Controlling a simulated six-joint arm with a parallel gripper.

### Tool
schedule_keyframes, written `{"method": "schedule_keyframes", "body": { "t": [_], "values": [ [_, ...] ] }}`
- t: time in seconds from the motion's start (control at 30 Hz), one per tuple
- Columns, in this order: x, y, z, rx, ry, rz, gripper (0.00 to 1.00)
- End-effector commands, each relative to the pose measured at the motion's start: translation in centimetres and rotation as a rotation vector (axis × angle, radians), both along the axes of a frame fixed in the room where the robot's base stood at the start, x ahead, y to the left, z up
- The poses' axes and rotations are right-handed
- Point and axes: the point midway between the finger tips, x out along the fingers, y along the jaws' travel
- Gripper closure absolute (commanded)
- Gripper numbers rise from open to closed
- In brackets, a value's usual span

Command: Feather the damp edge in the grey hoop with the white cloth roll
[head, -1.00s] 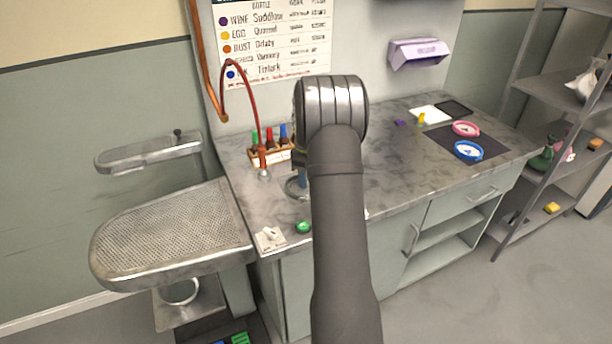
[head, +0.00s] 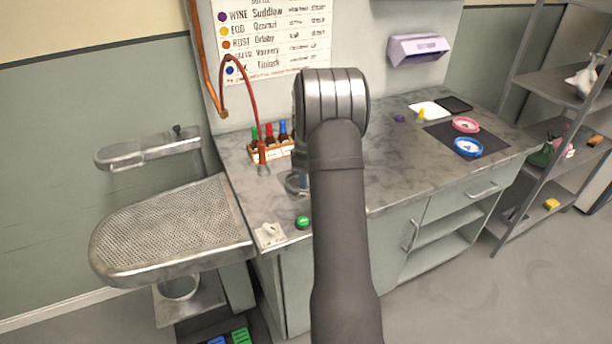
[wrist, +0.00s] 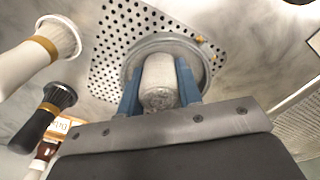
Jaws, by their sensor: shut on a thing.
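My gripper (wrist: 160,82) has blue fingers and is shut on the white cloth roll (wrist: 159,78), whose rounded end faces the camera in the wrist view. The grey hoop (wrist: 136,57) is a ring on a perforated plate, around the far end of the roll and fingers. I cannot tell whether the roll touches the surface inside the hoop. The damp edge is hidden. In the head view my own arm covers most of the gripper and the roll. Part of a grey round rim (head: 290,186) shows just left of the arm on the bench.
In the wrist view a white brush (wrist: 40,52) and a black brush (wrist: 46,112) stand close on the left. A rack of bottles (head: 270,150) is behind the hoop. A green object (head: 303,222) lies in front. A pink hoop (head: 465,118) and a blue hoop (head: 468,140) lie right.

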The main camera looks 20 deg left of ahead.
Motion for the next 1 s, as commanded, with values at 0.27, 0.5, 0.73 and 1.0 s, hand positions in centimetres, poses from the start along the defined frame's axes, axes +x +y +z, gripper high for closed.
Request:
{"method": "schedule_keyframes", "body": {
  "t": [0.27, 0.5, 0.73, 1.0],
  "values": [
    [-1.1, 0.1, -0.3, -0.001, 0.002, 0.001, 0.89],
    [-1.6, 0.4, -0.3, -0.002, 0.004, 0.001, 0.89],
    [-2.2, 1.0, -0.2, -0.002, 0.004, 0.001, 0.89],
    [-2.5, 1.7, -0.1, -0.001, 0.003, 0.001, 0.89]
  ]
}}
